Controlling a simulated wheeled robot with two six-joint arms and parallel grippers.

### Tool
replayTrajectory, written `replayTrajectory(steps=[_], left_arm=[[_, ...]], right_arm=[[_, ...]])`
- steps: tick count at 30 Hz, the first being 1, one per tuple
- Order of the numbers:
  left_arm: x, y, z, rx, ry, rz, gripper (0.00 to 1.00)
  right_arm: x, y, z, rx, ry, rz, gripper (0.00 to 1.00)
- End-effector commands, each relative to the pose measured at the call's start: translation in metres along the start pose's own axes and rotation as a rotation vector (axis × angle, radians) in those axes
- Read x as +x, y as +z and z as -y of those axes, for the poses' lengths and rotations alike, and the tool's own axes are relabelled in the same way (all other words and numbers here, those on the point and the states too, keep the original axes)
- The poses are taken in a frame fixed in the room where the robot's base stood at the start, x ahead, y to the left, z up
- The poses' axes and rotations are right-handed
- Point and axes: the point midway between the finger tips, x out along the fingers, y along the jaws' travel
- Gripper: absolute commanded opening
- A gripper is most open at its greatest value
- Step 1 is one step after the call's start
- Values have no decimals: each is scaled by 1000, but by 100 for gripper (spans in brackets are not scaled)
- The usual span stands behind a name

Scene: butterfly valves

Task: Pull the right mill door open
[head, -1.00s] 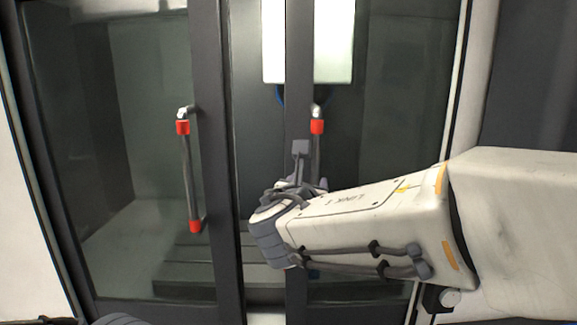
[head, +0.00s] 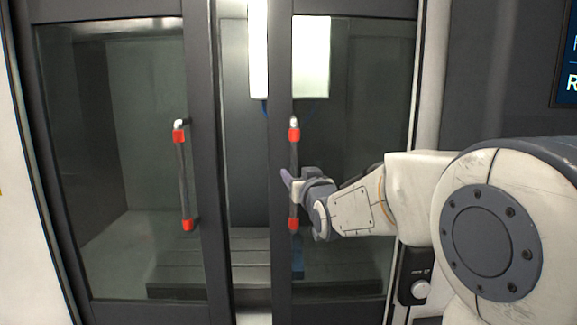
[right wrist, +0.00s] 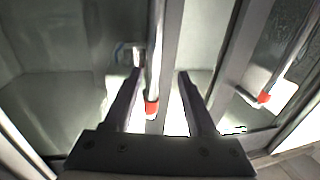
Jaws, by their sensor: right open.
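The right mill door (head: 282,262) has a dark frame and a glass pane. Its upright handle (head: 294,155) is a grey bar with red ends. My right gripper (head: 291,184) is open at the lower half of this handle. In the right wrist view, the open fingers (right wrist: 158,82) show one on each side of a handle bar (right wrist: 155,62), with a red end (right wrist: 152,107) between them. I cannot tell whether they touch it. An upright gap (head: 246,150) shows between the two door frames. My left gripper is out of view.
The left door (head: 204,200) has a matching handle (head: 183,180) with red ends. A pale lit panel (head: 312,55) and a stepped bed (head: 180,290) show inside the mill. A dark screen (head: 570,75) hangs at the far right.

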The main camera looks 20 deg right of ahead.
Motion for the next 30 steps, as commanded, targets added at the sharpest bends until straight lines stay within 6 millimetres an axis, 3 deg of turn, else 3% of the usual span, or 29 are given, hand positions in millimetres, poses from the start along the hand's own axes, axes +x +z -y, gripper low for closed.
replayTrajectory(steps=[6, 16, 21, 30], left_arm=[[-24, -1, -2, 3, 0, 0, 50], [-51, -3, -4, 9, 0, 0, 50], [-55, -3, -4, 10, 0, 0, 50], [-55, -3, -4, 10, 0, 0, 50]], right_arm=[[33, -3, -11, -3, 14, 7, 57], [83, -2, -12, -6, 13, 5, 57], [94, 0, -11, -6, 12, 4, 57], [96, 1, -10, -6, 11, 4, 57]])
